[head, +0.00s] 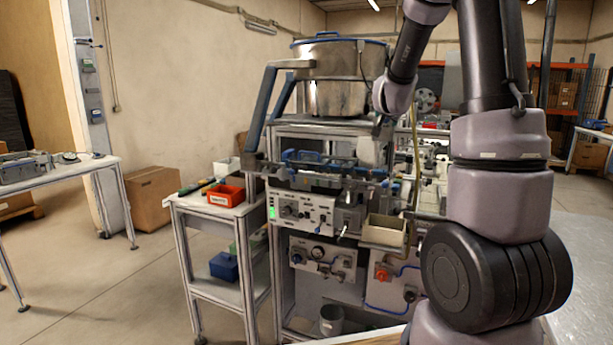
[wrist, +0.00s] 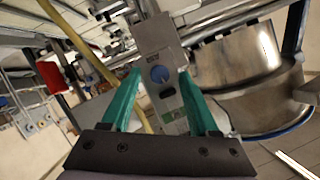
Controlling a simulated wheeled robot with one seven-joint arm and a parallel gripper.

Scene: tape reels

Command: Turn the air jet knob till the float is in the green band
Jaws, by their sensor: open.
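My gripper (wrist: 158,78) has two green fingers, spread apart and empty. Small dark openings show on the panel below the knob. I cannot make out the float or its green band in either view. In the head view my gripper's fingers cannot be made out.
A steel bowl (head: 338,92) stands on the machine; it is close on the right in the wrist view (wrist: 240,60). A yellow hose (wrist: 84,46) runs left of the fingers. A control panel (head: 316,222), a red bin (head: 226,196) and a beige bin (head: 382,236) are lower down.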

